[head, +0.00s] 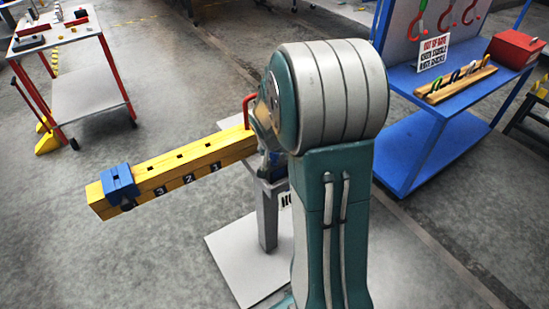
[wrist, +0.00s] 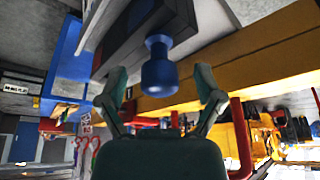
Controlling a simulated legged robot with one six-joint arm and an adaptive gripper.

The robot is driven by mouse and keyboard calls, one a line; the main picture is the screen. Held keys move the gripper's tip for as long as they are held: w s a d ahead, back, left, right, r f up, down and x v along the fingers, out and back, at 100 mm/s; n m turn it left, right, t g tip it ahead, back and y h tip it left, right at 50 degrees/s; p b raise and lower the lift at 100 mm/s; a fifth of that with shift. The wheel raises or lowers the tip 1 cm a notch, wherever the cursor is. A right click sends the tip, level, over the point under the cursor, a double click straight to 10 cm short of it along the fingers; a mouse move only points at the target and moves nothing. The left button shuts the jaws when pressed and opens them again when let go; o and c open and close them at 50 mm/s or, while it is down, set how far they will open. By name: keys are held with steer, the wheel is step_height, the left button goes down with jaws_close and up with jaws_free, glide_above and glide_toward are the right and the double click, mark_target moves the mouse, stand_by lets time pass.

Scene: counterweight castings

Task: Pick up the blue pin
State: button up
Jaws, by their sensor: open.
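The blue pin (wrist: 158,68) shows in the wrist view, with a rounded head, a narrow neck and a wider body. It stands out from a dark grey block (wrist: 135,32), beside the yellow beam (wrist: 250,68). My gripper (wrist: 159,80) is open, one finger on each side of the pin. Gaps show between the fingers and the pin, and nothing is held.
A blue collar (head: 120,184) sits on the beam's left end. A red handle (head: 249,110) rises near its right end. A blue bench (head: 440,85) with hooks and a red box (head: 515,49) stands right. A tool cart (head: 85,92) stands far left.

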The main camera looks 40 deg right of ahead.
steer(key=shift+f, duration=0.1)
jaws_close()
stand_by(0.3)
step_height(320, 180, up, 18)
steer(key=shift+r, duration=0.2)
stand_by(1.1)
